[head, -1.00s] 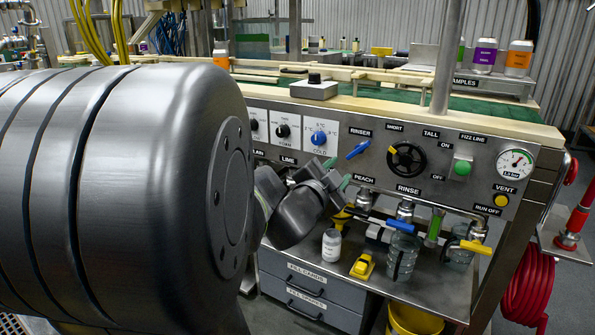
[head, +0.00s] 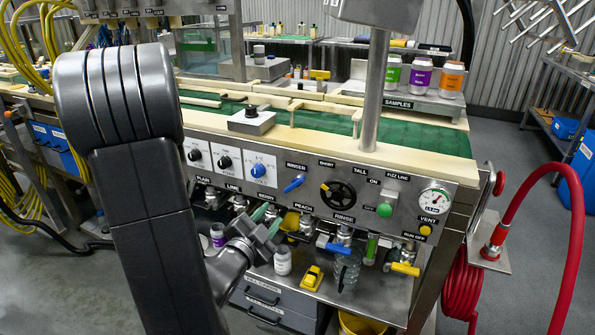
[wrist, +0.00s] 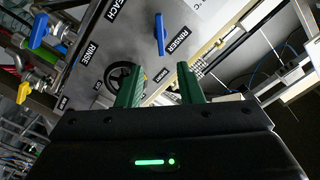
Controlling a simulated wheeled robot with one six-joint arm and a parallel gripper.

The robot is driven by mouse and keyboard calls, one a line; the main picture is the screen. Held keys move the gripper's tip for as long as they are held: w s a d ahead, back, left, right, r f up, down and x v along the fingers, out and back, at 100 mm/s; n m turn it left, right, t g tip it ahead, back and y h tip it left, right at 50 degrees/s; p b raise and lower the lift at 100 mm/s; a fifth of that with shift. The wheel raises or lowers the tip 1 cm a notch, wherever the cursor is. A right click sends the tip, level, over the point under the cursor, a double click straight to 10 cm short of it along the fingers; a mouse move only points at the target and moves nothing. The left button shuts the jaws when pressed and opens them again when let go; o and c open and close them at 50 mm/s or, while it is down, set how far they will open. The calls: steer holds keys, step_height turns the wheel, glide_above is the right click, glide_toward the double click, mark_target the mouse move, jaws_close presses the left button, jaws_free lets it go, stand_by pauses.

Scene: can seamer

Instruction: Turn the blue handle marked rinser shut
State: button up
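The blue rinser handle (head: 293,185) is on the sloping grey panel under the RINSER label, tilted up to the right. It also shows in the wrist view (wrist: 160,33), ahead of the gap between my fingers and apart from them. My gripper (head: 267,219) is below and left of the handle in the head view, in front of the panel's lower edge. In the wrist view my gripper (wrist: 160,83) has its two green fingers spread with nothing between them.
A blue cold knob (head: 258,170) is left.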

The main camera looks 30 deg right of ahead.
mark_target(293, 187)
steer(key=p+x, duration=0.1)
steer(key=x, duration=1.2)
steer(key=shift+w+d, duration=0.2)
steer(key=shift+w, duration=0.05)
jaws_close()
